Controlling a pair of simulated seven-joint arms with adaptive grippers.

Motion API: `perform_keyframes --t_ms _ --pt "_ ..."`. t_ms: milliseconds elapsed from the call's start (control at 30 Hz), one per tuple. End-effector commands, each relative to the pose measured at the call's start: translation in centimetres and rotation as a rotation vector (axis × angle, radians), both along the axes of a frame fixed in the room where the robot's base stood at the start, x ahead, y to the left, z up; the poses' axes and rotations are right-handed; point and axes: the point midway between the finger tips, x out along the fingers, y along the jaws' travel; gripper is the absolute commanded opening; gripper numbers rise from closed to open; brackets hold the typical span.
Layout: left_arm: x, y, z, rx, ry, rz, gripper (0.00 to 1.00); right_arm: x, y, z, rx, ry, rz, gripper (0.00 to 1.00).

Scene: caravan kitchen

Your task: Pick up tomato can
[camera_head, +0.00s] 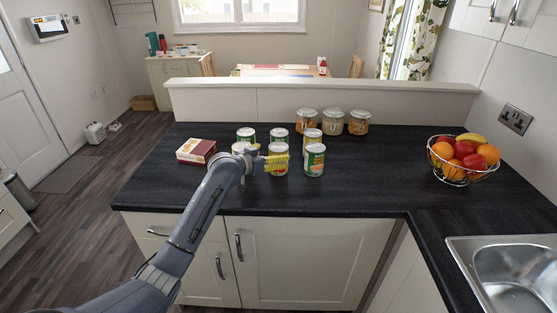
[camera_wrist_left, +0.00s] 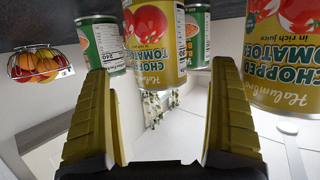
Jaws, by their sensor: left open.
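Several cans stand grouped on the dark counter (camera_head: 365,190). A yellow tomato can (camera_wrist_left: 155,45) shows in the left wrist view, which is upside down, ahead of and between my fingers with clear gaps on both sides. A second tomato can (camera_wrist_left: 285,50) is large at the right edge there. My left gripper (camera_head: 277,161) is open, with its yellow fingers beside the front-row cans in the head view; it also shows in the left wrist view (camera_wrist_left: 164,72). The gripper partly hides a front can (camera_head: 278,171) and the can behind its wrist. My right gripper is not visible.
A green can (camera_head: 314,163) stands just right of the gripper. Several jars (camera_head: 333,122) stand at the back. A red and white box (camera_head: 197,150) lies to the left. A wire fruit bowl (camera_head: 461,173) and a sink (camera_head: 510,281) are on the right. The counter between cans and bowl is clear.

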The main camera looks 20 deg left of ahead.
Motion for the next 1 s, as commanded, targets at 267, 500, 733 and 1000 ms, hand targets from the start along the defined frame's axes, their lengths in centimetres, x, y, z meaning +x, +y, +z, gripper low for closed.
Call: perform_keyframes --t_ms 267,500,733,1000 --pt "2.8 -1.1 -0.9 -0.004 0.002 0.0 0.93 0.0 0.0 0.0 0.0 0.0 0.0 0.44" --pt "4.3 -1.6 -1.4 -0.002 0.001 0.0 0.93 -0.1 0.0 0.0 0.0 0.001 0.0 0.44" --pt "4.5 -1.6 -1.5 -0.001 0.001 -0.001 0.93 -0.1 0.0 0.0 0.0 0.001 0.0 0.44" --pt "4.4 -1.6 -1.5 -0.001 0.0 -0.001 0.72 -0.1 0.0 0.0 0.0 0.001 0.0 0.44"
